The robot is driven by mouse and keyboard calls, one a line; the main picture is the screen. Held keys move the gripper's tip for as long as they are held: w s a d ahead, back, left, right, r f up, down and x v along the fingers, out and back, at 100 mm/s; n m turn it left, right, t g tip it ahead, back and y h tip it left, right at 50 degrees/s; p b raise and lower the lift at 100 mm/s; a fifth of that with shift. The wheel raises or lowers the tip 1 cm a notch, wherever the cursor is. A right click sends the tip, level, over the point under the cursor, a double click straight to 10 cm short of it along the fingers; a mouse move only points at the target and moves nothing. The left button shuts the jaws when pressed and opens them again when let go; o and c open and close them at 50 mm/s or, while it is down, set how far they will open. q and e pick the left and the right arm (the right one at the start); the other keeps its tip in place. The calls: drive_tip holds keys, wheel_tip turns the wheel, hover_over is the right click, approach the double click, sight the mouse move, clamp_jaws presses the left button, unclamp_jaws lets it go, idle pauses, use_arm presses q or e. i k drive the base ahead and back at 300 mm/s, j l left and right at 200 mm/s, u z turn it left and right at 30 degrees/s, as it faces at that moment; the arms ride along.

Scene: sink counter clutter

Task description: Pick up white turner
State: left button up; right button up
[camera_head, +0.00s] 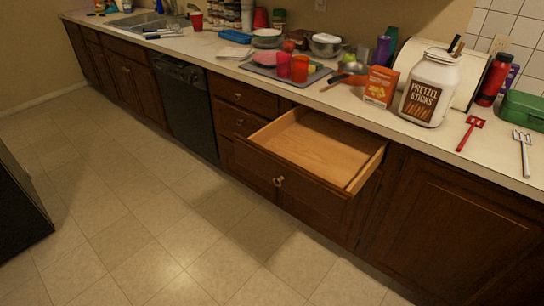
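A pale white-grey turner (524,150) lies on the counter at the far right of the head view. Its slotted head points to the back and its handle runs toward the front edge. A red turner (470,133) lies to its left, apart from it. Neither of my grippers shows in the head view, so whether they are open or shut is not visible.
An open, empty wooden drawer (310,146) juts out below the counter. A pretzel jar (430,88), an orange box (380,87) and a green case (525,110) stand near the turners. The tiled floor (150,220) in front is clear.

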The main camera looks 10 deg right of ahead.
sight(527, 175)
drive_tip(key=z, duration=2)
